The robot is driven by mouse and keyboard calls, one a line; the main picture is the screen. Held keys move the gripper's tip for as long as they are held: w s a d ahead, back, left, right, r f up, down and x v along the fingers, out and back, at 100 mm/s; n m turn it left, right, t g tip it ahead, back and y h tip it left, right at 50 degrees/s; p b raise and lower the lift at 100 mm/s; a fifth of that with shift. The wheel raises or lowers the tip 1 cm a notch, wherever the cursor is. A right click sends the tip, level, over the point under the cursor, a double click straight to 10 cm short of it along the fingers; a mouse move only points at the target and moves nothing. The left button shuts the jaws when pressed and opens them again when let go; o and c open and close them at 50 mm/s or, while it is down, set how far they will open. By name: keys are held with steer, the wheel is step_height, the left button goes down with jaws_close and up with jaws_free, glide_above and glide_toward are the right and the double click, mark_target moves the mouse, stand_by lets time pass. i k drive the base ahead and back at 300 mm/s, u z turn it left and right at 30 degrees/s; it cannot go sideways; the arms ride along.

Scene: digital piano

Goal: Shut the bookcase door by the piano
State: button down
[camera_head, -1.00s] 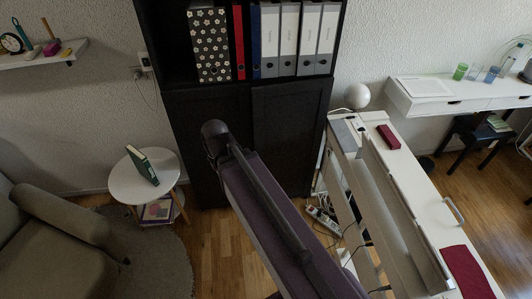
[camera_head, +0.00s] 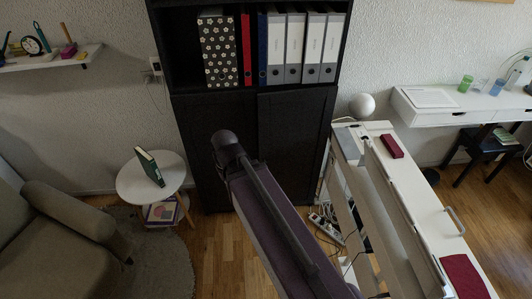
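The black bookcase (camera_head: 343,42) stands against the wall, left of the white piano (camera_head: 405,190). Its lower part has two black doors, a left door (camera_head: 205,125) and a right door (camera_head: 297,125). Both look about flush with the front; I cannot tell whether either is slightly ajar. My purple-grey arm crosses in front of them and hides the lower middle of the doors. My gripper is not visible.
A round white side table (camera_head: 130,188) with a green book (camera_head: 149,167) stands left of the bookcase. A grey armchair (camera_head: 50,245) is at the lower left. A power strip (camera_head: 326,228) and cables lie on the floor by the piano.

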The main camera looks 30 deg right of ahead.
mark_target(294, 125)
steer(key=u, duration=1.25)
steer(key=i, duration=1.1)
steer(key=z, duration=1.45)
